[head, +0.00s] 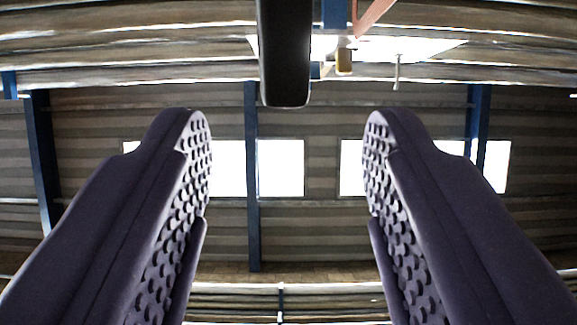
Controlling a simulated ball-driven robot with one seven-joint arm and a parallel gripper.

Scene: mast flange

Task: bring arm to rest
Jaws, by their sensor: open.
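My gripper (287,150) is open and empty. Its two dark fingers, with studded grey pads on their inner faces, stand wide apart at left and right in the head view. Nothing is between the pads. A dark rounded bar (285,55) hangs down from the top edge at the middle, above the gap between the fingertips. I cannot tell whether it is a part of me. No mast or flange is clearly seen.
Behind the fingers is a hall with a corrugated wall (325,235), bright windows (281,167) and blue posts (253,225). A ribbed ceiling (150,45) with a bright skylight (420,47) is at the top. These look far off. No near surface shows between the fingers.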

